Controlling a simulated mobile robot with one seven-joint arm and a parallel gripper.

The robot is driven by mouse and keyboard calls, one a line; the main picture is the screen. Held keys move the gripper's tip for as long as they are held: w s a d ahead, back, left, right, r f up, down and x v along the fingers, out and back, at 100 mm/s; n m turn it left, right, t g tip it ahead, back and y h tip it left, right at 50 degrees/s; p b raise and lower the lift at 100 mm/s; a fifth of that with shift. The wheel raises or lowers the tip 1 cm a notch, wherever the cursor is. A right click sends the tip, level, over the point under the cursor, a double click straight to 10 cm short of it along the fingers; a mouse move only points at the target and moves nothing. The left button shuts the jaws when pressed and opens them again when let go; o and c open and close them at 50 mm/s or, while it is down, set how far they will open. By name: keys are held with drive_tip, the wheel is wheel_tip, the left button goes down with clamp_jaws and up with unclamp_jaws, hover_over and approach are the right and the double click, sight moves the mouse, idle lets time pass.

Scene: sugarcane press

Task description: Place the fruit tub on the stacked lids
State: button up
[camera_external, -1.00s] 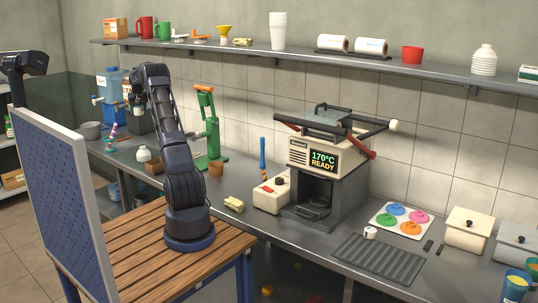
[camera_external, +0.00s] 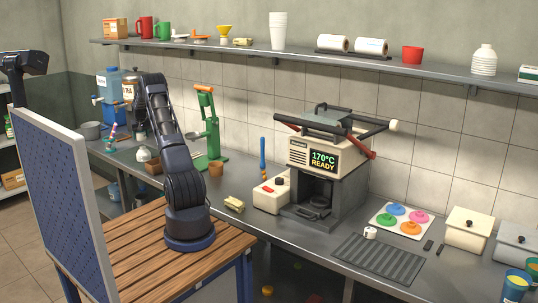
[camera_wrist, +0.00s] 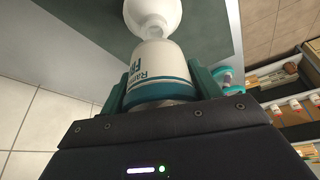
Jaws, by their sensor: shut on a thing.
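My gripper (camera_wrist: 161,78) has its green fingers on both sides of a white tub (camera_wrist: 157,60) with a teal band and partly readable dark lettering, in the wrist view. The tub appears to be the fruit tub. In the external view, my arm hides the gripper and tub. Round teal pieces (camera_wrist: 224,78) show right of the gripper in the wrist view; I cannot tell whether they are the stacked lids. Coloured lids (camera_external: 397,210) lie side by side on a white sheet at the right of the counter, far from my arm.
A white rounded object (camera_wrist: 153,14) shows just beyond the tub. A shelf (camera_external: 300,57) runs along the wall.

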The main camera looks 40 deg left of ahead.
sight(142, 140)
drive_tip(key=shift+f, duration=2.05)
drive_tip(key=shift+f, duration=0.15)
drive_tip(key=o, duration=1.1)
drive_tip(key=shift+o, duration=0.2)
drive_tip(key=v, duration=1.2)
